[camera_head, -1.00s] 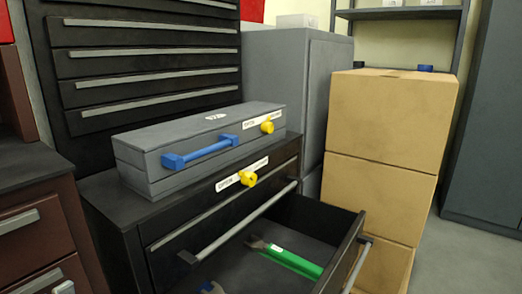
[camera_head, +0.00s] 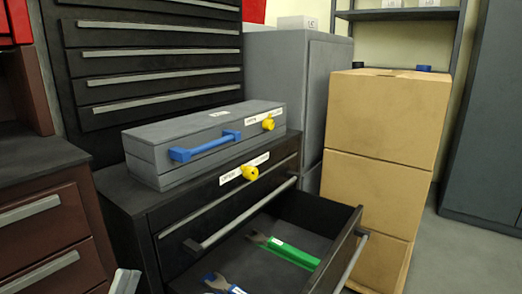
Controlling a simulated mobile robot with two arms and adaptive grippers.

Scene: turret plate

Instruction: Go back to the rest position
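An open drawer (camera_head: 352,240) sticks out of a black cabinet (camera_head: 125,193). Inside it lie a green-handled wrench (camera_head: 293,253) and, nearer the bottom edge, a blue-handled wrench (camera_head: 222,285), partly cut off by the frame. A grey toolbox (camera_head: 150,175) with a blue handle (camera_head: 205,146) and a yellow knob (camera_head: 268,124) stands shut on the cabinet. Another yellow knob (camera_head: 249,173) is on the cabinet's front, beside a white label.
Stacked cardboard boxes (camera_head: 385,120) stand right of the open drawer. A brown drawer cabinet (camera_head: 50,225) is at the left. A small pale piece (camera_head: 125,282) at the bottom edge cannot be identified. Open floor (camera_head: 455,255) shows at the right.

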